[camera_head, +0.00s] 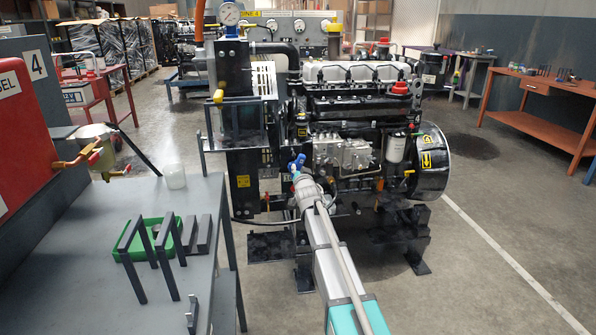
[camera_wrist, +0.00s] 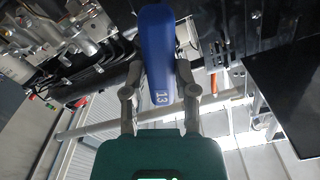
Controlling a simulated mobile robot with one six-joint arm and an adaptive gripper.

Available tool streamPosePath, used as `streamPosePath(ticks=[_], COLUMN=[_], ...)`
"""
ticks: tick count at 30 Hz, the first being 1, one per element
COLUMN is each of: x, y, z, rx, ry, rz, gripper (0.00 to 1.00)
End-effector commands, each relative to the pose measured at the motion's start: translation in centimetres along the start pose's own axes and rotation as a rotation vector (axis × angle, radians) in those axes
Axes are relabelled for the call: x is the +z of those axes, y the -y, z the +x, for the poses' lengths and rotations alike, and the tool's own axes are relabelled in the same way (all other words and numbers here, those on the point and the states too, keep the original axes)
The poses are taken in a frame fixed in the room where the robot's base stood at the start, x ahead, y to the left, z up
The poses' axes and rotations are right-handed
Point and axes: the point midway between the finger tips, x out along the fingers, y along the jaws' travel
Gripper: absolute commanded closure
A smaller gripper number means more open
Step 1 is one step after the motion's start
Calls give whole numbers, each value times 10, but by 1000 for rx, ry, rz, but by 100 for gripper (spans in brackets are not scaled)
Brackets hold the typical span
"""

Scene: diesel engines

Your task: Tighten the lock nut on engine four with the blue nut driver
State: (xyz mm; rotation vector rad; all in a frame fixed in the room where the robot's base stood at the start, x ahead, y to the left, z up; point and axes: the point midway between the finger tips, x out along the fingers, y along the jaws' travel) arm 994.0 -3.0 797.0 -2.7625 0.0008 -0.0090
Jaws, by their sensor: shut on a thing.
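My gripper (camera_head: 305,186) is shut on the blue nut driver (camera_wrist: 158,45), whose handle is marked 13. In the wrist view the gripper's fingers (camera_wrist: 159,75) press on both sides of the handle. In the head view the driver (camera_head: 297,164) is a small blue shape at the end of my arm, in front of the engine's left part. The black and grey engine (camera_head: 345,104) stands beyond it, with a metal pump and a white filter on its near side. I cannot tell whether the driver touches the engine. The lock nut and the driver's tip cannot be made out.
Floor right of the engine is open, up to an orange workbench (camera_head: 560,88).

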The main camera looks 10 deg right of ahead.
Motion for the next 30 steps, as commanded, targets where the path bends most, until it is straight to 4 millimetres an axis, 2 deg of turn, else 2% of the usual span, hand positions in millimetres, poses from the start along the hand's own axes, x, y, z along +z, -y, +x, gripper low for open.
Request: streamPosePath(ticks=[30], x=[0], y=[0], z=[-15], rx=[0], ry=[-1], rz=[-4], gripper=[100])
